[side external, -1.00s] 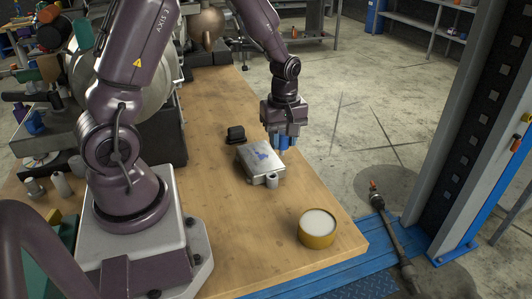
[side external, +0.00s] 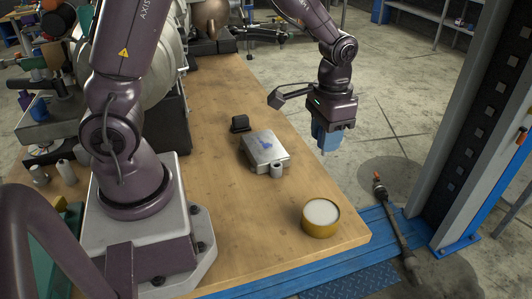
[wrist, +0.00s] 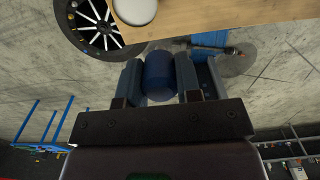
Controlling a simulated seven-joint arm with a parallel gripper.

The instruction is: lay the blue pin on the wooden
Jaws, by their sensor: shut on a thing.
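My gripper (side external: 328,140) is off the right edge of the wooden table (side external: 215,215), over the concrete floor. In the wrist view my gripper (wrist: 160,78) is shut on the blue pin (wrist: 158,72), a dark blue cylinder between the two fingers. In the side view the pin is hard to tell from the blue-grey fingers. The bare wooden top fills the middle of the side view, and its edge (wrist: 235,18) shows at the top of the wrist view, apart from the pin.
A grey metal box (side external: 264,147) with a blue mark, a small grey cylinder (side external: 276,170) and a black block (side external: 240,123) are on the table. A yellow tin (side external: 320,225) stands near its front corner. A rod (side external: 393,215) lies on the floor.

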